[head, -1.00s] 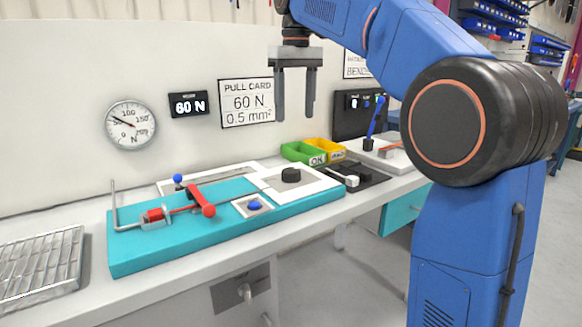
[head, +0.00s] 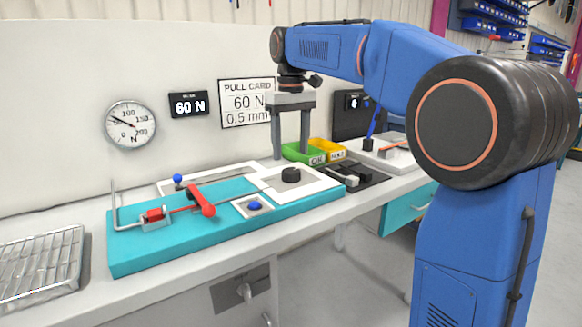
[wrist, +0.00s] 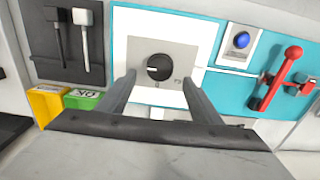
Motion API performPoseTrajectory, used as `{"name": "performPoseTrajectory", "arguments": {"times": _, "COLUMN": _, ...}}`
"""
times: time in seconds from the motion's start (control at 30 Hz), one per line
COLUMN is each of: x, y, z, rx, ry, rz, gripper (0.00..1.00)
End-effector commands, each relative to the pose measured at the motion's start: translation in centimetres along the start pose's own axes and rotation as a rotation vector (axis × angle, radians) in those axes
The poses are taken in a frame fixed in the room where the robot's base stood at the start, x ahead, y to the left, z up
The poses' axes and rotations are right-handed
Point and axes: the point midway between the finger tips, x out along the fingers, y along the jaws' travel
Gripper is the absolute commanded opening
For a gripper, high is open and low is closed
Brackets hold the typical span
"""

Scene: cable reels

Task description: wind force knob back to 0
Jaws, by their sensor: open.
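The force knob is a black round knob (head: 291,175) on a white-framed plate (head: 308,187) at the right end of the teal board. In the wrist view the knob (wrist: 159,67) sits on a grey plate, beyond and between my fingertips, with a light mark on its face. My gripper (head: 290,155) points down above and behind the knob, open and empty. Its two fingers also show in the wrist view (wrist: 158,78), apart from the knob. The round dial gauge (head: 131,124) has its needle pointing to the upper left.
The teal board (head: 150,254) also bears a red lever (head: 202,201) and a blue button (head: 255,206). Green (head: 297,153) and yellow (head: 331,149) bins stand behind. A black tray (head: 366,181) lies to the right, a wire rack (head: 40,264) at left.

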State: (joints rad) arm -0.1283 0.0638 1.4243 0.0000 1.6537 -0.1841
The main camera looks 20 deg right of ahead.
Motion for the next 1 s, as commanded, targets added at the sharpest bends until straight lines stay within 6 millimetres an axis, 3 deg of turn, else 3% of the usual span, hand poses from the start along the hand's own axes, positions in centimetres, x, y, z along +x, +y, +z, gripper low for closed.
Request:
{"name": "performPoseTrajectory", "arguments": {"times": 0.1, "x": 2.1, "y": 0.0, "z": 0.1, "rx": 0.0, "ry": -0.003, "rz": -0.001, "gripper": 0.59}}
{"name": "performPoseTrajectory", "arguments": {"times": 0.33, "x": 5.0, "y": 0.0, "z": 0.1, "rx": 0.0, "ry": -0.001, "rz": 0.0, "gripper": 0.59}}
{"name": "performPoseTrajectory", "arguments": {"times": 0.8, "x": 6.0, "y": 0.0, "z": 0.0, "rx": 0.0, "ry": 0.0, "rz": 0.0, "gripper": 0.59}}
{"name": "performPoseTrajectory", "arguments": {"times": 0.97, "x": 6.0, "y": 0.0, "z": 0.0, "rx": 0.0, "ry": 0.0, "rz": 0.0, "gripper": 0.21}}
{"name": "performPoseTrajectory", "arguments": {"times": 1.0, "x": 6.0, "y": 0.0, "z": 0.0, "rx": 0.0, "ry": 0.0, "rz": 0.0, "gripper": 0.18}}
